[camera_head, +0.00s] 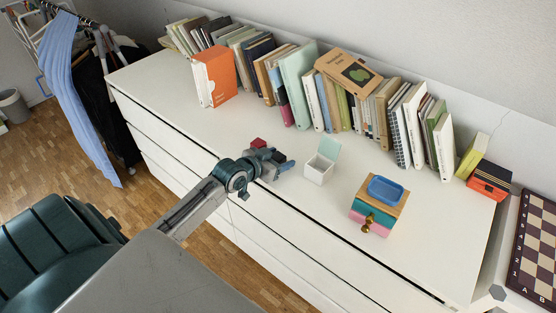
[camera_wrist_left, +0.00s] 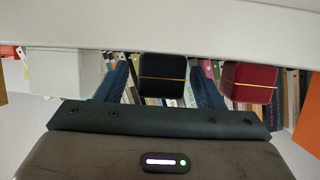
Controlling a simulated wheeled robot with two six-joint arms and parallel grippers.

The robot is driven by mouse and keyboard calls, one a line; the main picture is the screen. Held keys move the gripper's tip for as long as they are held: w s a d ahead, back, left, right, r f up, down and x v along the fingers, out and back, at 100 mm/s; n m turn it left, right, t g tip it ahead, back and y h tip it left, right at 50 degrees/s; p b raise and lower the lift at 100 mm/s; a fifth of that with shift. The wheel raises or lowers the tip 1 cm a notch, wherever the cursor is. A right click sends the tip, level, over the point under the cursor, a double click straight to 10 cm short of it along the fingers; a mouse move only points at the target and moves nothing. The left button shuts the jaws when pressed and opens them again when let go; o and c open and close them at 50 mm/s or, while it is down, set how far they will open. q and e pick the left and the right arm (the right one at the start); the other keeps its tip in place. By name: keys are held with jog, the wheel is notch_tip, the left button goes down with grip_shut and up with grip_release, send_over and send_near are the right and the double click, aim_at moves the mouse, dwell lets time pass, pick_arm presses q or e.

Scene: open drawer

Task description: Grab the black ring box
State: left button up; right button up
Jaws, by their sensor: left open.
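The black ring box (camera_wrist_left: 163,70), dark with a thin gold line, shows in the left wrist view between the two blue fingers of my left gripper (camera_wrist_left: 162,88). Its depth between the fingers is hard to tell. In the head view my left gripper (camera_head: 277,160) is open low over the white dresser top, near its front edge. The black box cannot be made out clearly there, largely hidden by the gripper. A red ring box (camera_head: 258,143) stands just behind the gripper, and it also shows in the left wrist view (camera_wrist_left: 249,80). My right gripper is not in view.
An open white box with a mint lid (camera_head: 318,170) stands right of the gripper. A small drawer box (camera_head: 395,207) with a blue tray (camera_head: 386,190) is farther right. A row of books (camera_head: 297,85) lines the wall. The dresser top (camera_head: 180,110) is clear at left.

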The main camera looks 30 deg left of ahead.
pick_arm(q)
jog(key=c, duration=1.1)
jog(key=shift+o, duration=0.2)
